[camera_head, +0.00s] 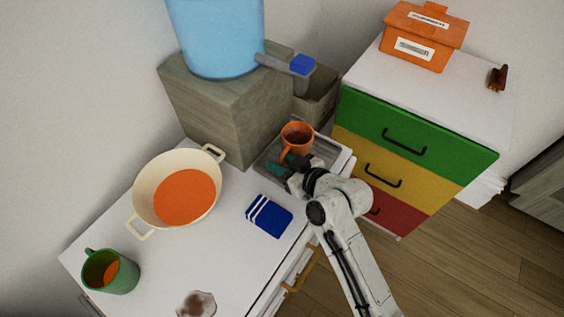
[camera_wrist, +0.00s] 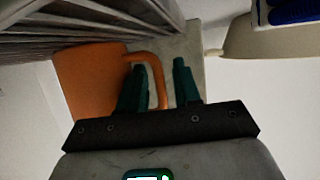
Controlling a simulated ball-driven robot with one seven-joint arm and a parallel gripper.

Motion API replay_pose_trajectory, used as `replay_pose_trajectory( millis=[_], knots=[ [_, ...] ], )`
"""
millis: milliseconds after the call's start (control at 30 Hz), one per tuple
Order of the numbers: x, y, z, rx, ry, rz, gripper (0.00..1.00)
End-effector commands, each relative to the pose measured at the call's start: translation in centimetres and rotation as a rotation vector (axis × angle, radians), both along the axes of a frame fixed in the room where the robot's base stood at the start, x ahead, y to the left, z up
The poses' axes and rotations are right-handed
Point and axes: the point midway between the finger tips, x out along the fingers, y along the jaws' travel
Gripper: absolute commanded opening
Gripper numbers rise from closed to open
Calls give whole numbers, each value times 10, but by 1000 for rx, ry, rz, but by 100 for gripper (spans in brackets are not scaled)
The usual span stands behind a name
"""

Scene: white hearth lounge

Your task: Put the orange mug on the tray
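The orange mug (camera_head: 297,137) is at the grey metal tray (camera_head: 326,152) on the white counter, upright and seemingly standing on it. My arm hides part of the tray. My gripper (camera_head: 284,166) is low beside the mug's handle. In the wrist view the mug (camera_wrist: 88,78) is at left. The two dark green fingers of my gripper (camera_wrist: 160,80) are spread. One finger is at the handle's loop and the other is outside it, with the handle strap between them and a visible gap.
A wooden box (camera_head: 230,105) bearing a blue water container (camera_head: 217,35) stands behind the tray. A cream pot (camera_head: 178,190), a blue folded cloth (camera_head: 268,216) and a green mug (camera_head: 110,271) are on the counter. A colourful drawer cabinet (camera_head: 420,130) stands at right.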

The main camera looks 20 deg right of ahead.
Motion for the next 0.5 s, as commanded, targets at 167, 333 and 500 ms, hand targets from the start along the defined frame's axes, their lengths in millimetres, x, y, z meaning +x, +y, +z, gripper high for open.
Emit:
replay_pose_trajectory(
  millis=[167, 333, 500],
  knots=[
    [0, 0, 0, 0, 0, 0, 40],
    [-1, 0, 1, 0, 0, 0, 40],
    [-15, -7, 7, 0, 0, -1, 40]
  ],
)
